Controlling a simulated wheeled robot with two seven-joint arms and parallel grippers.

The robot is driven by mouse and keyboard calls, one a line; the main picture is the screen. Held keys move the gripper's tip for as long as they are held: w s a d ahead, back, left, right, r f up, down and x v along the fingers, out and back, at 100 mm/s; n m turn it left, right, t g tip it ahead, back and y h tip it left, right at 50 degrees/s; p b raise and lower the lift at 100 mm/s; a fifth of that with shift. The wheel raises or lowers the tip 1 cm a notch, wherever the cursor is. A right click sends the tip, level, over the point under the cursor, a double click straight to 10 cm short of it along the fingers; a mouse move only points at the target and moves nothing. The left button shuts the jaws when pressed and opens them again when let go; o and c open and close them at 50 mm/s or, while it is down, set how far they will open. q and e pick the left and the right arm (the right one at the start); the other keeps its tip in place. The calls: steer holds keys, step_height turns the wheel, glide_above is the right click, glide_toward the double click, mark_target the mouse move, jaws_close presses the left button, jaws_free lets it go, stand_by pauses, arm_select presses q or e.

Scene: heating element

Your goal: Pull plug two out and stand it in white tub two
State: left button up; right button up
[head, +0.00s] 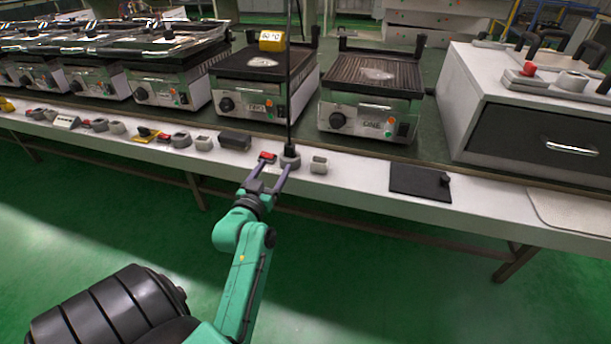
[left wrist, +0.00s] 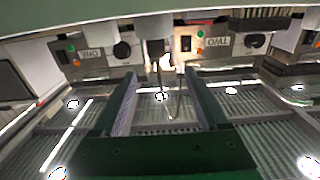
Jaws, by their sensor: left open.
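A dark plug (head: 289,151) stands upright in a round grey socket (head: 289,162) near the bench's front edge, with a black cable rising straight up from it. I cannot read a number on it. A small white tub (head: 319,165) stands just right of the socket. My left gripper (head: 271,165) is open and reaches in from the front, its right finger close to the socket. Whether it touches is unclear. In the left wrist view the fingers (left wrist: 162,100) are spread, with thin dark lines between them. My right gripper does not show.
A red switch (head: 267,157) sits left of the socket, then a black block (head: 235,140) and another white tub (head: 203,143). Grills (head: 263,88) and (head: 370,95) stand behind. A black plate (head: 420,182) lies to the right; white bench between it and the tub is bare.

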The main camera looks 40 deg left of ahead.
mark_target(291, 144)
arm_select(q)
steer(key=b+x, duration=0.1)
steer(key=x, duration=1)
steer(key=b+x, duration=0.1)
steer(key=x, duration=0.2)
steer(key=shift+w+d+f, duration=0.1)
steer(key=shift+w+f, duration=0.05)
steer(key=shift+w, duration=0.3)
steer(key=shift+s, duration=0.1)
steer(key=shift+c, duration=0.3)
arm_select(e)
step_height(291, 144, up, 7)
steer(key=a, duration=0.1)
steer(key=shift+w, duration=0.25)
arm_select(q)
jaws_close()
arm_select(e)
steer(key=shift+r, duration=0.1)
